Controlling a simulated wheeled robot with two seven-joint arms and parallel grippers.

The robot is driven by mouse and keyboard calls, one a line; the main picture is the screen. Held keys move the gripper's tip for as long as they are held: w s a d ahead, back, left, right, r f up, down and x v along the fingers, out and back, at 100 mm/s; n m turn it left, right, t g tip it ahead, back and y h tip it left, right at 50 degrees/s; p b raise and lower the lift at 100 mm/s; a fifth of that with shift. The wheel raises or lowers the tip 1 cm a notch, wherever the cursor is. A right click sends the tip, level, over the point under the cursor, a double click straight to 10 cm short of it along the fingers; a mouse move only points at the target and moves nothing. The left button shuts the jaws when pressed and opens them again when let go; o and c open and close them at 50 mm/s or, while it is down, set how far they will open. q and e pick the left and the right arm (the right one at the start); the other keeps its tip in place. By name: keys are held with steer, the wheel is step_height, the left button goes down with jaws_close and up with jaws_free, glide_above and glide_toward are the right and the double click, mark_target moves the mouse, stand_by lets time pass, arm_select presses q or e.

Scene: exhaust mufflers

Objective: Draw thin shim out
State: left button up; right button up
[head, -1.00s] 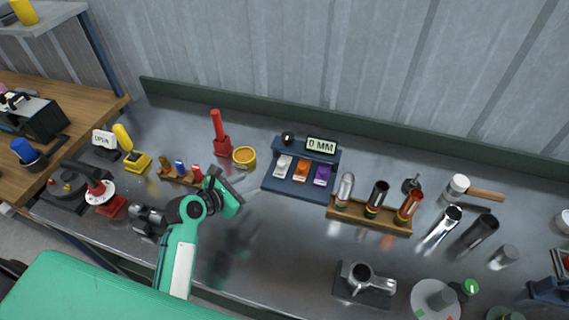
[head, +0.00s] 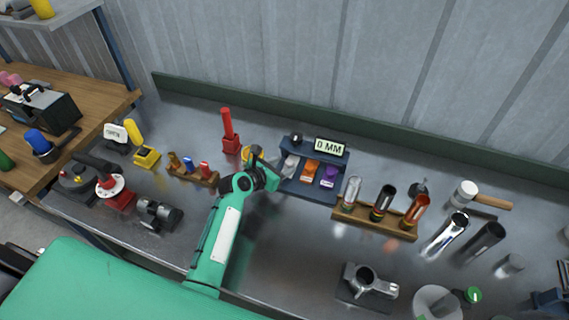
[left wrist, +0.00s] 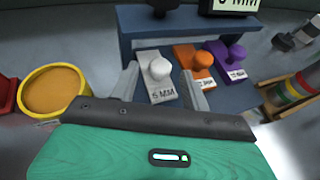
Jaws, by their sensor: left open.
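The blue shim rack (head: 303,190) stands at the back middle of the bench and bears three knobbed shims. The white shim (left wrist: 161,88) reads 5 MM and has a round white knob. The orange shim (left wrist: 199,66) sits to its right, and the purple shim (left wrist: 229,60), at the right end, seems to read 12 MM. My left gripper (left wrist: 160,84) is open, its fingers on either side of the white shim in the left wrist view; contact cannot be told. In the head view my left gripper (head: 277,164) is at the rack's left side and partly hides the white shim.
A display reading 0 MM (head: 330,147) tops the rack. A yellow round container (left wrist: 54,90) is close left of my left gripper. A red upright tool (head: 229,131) stands behind. A wooden stand with tubes (head: 376,221) is to the right.

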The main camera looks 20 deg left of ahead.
arm_select(q)
steer(key=shift+w+d+f, duration=0.3)
steer(key=shift+w, duration=0.3)
arm_select(e)
steer(key=shift+d+r, duration=0.1)
steer(key=shift+d, duration=0.2)
arm_select(q)
steer(key=shift+c, duration=0.5)
